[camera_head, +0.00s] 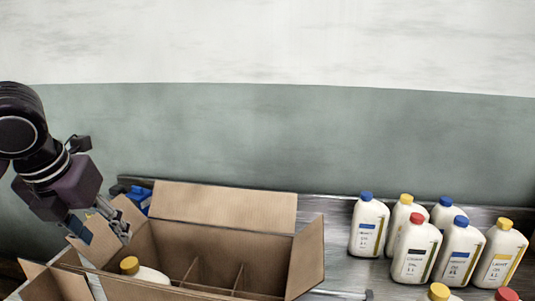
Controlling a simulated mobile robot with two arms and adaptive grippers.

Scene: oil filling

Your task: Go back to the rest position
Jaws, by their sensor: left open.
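My left gripper (99,228) hangs at the left side, over the left flaps of the open cardboard box (225,205). Its fingers are apart, with no bottle between them. A white bottle with a yellow cap (130,266) stands inside the box in a compartment at the left; its lower part is hidden by the front wall. My right gripper is not in view.
Several white bottles with blue, yellow and red caps stand on the metal table (335,225) at the right, including a red-capped one (415,250). Two more caps show at the bottom right edge. A blue object (138,196) lies behind the box. A wall closes the back.

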